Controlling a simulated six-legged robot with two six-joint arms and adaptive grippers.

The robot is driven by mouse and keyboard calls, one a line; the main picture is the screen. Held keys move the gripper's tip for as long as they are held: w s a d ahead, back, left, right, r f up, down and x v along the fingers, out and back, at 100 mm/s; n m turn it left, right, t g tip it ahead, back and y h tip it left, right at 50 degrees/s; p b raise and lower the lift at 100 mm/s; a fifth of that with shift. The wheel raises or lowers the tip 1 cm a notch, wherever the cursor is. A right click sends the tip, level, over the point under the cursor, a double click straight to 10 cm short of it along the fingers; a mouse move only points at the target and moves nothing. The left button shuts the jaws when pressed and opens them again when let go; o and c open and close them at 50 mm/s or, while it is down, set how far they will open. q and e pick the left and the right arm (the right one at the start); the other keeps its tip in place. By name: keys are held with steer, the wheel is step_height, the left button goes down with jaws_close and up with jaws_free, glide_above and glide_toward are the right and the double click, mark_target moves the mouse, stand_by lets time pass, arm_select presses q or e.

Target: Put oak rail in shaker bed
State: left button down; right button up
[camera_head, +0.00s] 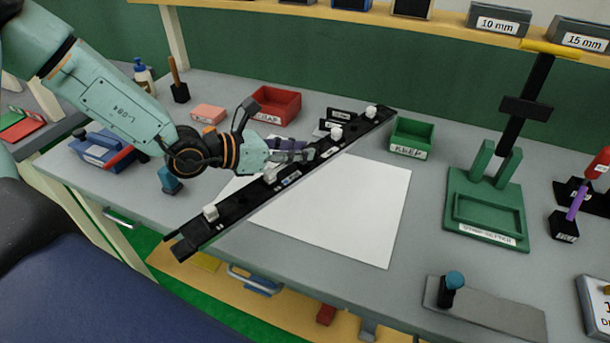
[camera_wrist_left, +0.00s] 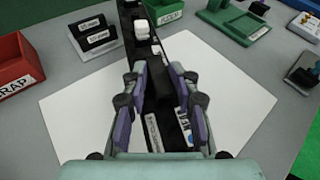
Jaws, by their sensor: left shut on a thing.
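A long black bar (camera_head: 240,207) with white clips along it lies diagonally over the white sheet; it also shows in the wrist view (camera_wrist_left: 144,60). My left gripper (camera_head: 305,155) is over the middle of the bar. In the wrist view its purple-padded fingers (camera_wrist_left: 161,115) are closed around a dark labelled piece between them. The labels are too small to read, so I cannot tell whether the held piece is the oak rail and which part is the shaker bed. Two small black labelled blocks (camera_wrist_left: 95,35) stand beside the bar's far part. My right gripper is not seen.
A red scrap bin (camera_head: 275,105) and a green keep bin (camera_head: 411,137) stand at the back. A green stand with a black lever (camera_head: 487,203) is at the right. A grey plate with a blue-topped knob (camera_head: 490,312) lies at the front right. The white sheet (camera_head: 350,215) is mostly clear.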

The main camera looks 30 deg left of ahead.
mark_target(284, 168)
arm_select(q)
steer(key=shift+a+f, duration=0.3)
steer(key=shift+f, duration=0.25)
steer(key=shift+a+f, duration=0.25)
steer(key=shift+f, duration=0.25)
steer(key=shift+s+d+f+b, duration=0.1)
steer(key=shift+d+f+b, duration=0.15)
steer(key=shift+f, duration=0.35)
steer(key=shift+d+f+b, duration=0.1)
steer(key=shift+f+b, duration=0.15)
steer(key=shift+f, duration=0.35)
steer(key=shift+d+f, duration=0.3)
steer(key=shift+f, duration=0.25)
steer(key=shift+a+f, duration=0.1)
steer(key=shift+a, duration=0.4)
steer(key=c, duration=1.2)
jaws_free()
steer(key=shift+d, duration=0.4)
steer(key=shift+o, duration=0.9)
steer(key=shift+a, duration=0.3)
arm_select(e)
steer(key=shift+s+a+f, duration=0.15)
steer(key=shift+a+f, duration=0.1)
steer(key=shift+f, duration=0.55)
